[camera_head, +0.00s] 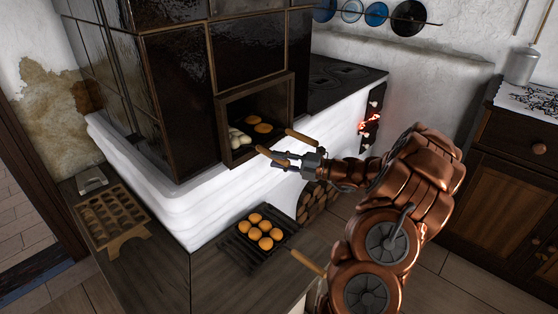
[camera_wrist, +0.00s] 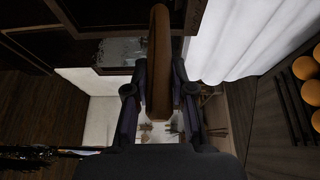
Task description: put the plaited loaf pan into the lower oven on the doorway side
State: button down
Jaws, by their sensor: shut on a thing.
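The oven opening (camera_head: 222,112) in the dark tiled stove is open. Inside it, pale lumpy dough (camera_head: 236,138), which looks like the plaited loaf, lies at the left beside golden buns (camera_head: 262,127). My gripper (camera_head: 284,160) is just outside the opening, shut on a wooden pan handle (camera_head: 264,152) that points into the oven on the pale dough's side. In the wrist view the handle (camera_wrist: 159,60) stands between my fingers. The pan's body is mostly hidden by the oven edge and is too dark to make out.
A second wooden handle (camera_head: 301,137) sticks out of the oven close to my gripper. A pan of golden buns (camera_head: 263,235) lies on the bench, its handle (camera_head: 308,262) jutting right. A wooden holed rack (camera_head: 112,216) stands left. The firebox (camera_head: 370,122) glows at right.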

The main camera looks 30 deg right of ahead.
jog(key=c, duration=0.9)
grip_release()
jog(key=v, duration=1.2)
jog(key=s+p, duration=0.2)
jog(key=s, duration=0.1)
jog(key=s+d+p, duration=0.1)
jog(key=s+p, duration=0.1)
jog(key=p, duration=0.1)
jog(key=s+d+p, duration=0.1)
jog(key=s+p, duration=0.2)
jog(key=shift+s, duration=0.35)
